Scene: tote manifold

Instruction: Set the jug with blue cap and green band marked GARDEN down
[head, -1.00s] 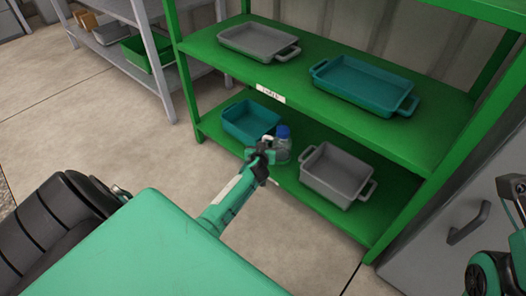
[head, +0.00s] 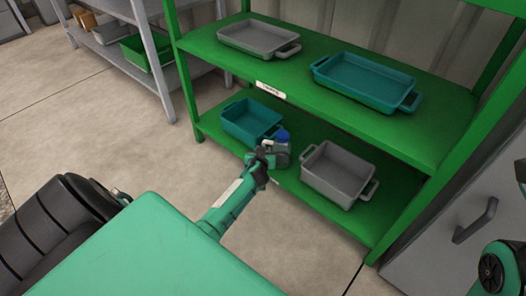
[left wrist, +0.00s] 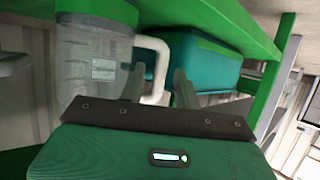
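The jug with a blue cap (head: 282,136) is at the lower green shelf (head: 285,178), between the teal tote and the grey tote. My left gripper (head: 266,158) is at its near side. In the left wrist view the clear jug body (left wrist: 95,60) has a green band at its top and a small pale label, too blurred to read. The jug looks roughly upright. Its base is hidden, so contact with the shelf cannot be told. My right gripper is out of view.
A teal tote (head: 229,112) stands left of the jug and a grey tote (head: 309,172) close on its right. The upper shelf (head: 300,72) overhangs, carrying a grey tray (head: 228,41) and a teal tray (head: 322,77). A grey cabinet (head: 430,262) stands at the right.

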